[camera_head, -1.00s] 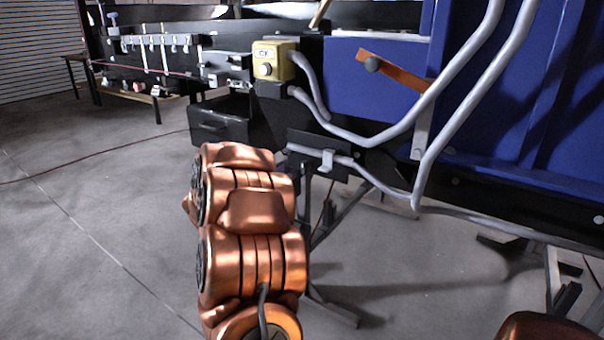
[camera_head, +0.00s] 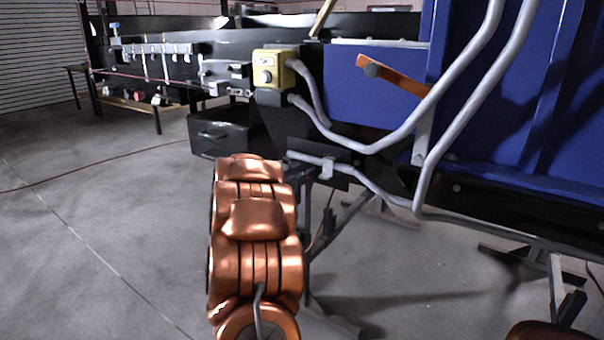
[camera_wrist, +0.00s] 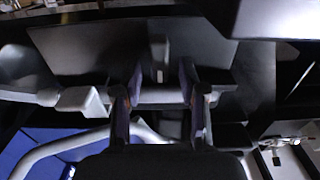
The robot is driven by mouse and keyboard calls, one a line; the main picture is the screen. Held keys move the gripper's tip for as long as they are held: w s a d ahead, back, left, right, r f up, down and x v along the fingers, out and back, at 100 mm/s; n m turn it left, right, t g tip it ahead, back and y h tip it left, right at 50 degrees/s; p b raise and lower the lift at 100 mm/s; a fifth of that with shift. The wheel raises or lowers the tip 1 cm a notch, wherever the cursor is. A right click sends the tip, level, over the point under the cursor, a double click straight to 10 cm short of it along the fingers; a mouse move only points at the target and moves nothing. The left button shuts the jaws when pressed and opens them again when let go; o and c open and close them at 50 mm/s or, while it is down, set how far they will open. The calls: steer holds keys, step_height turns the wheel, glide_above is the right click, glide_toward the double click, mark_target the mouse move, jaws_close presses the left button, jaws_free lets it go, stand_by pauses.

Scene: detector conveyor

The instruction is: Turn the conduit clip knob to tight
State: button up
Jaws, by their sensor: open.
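A grey conduit runs across the black frame in the head view, with a clip (camera_head: 327,168) around it near its left end. In the wrist view, a pale grey block that looks like this clip (camera_wrist: 82,101) is left of my fingers. My gripper (camera_wrist: 161,82) is open, its two dark fingers pointing at a dark plate (camera_wrist: 100,45). A grey horizontal bar shows between the fingers, and I cannot tell whether they touch it. A small light tab (camera_wrist: 160,75) stands just above the bar. I cannot make out the knob clearly. In the head view my copper arm hides the gripper.
A yellow control box (camera_head: 272,68) is above the clip. An orange lever (camera_head: 395,75) is on the blue panel (camera_head: 360,95). Bent grey pipes (camera_head: 455,125) cross in front of the panel. A black drawer box (camera_head: 222,130) is at left. Open floor (camera_head: 100,230) lies left of my arm.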

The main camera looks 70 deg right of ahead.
steer(key=shift+c, duration=0.3)
jaws_close()
steer(key=shift+s+a+f+m+b, duration=0.1)
steer(key=shift+s+f+m+b, duration=0.2)
steer(key=shift+m+b, duration=2.15)
steer(key=shift+s+a+f+m+b, duration=0.1)
steer(key=shift+s+f+m+b, duration=0.25)
steer(key=shift+m+b, duration=2.1)
steer(key=shift+s+f+m+b, duration=0.3)
steer(key=shift+m+b, duration=0.45)
steer(key=shift+m, duration=3.35)
steer(key=shift+w, duration=0.1)
steer(key=shift+o, duration=0.3)
jaws_free()
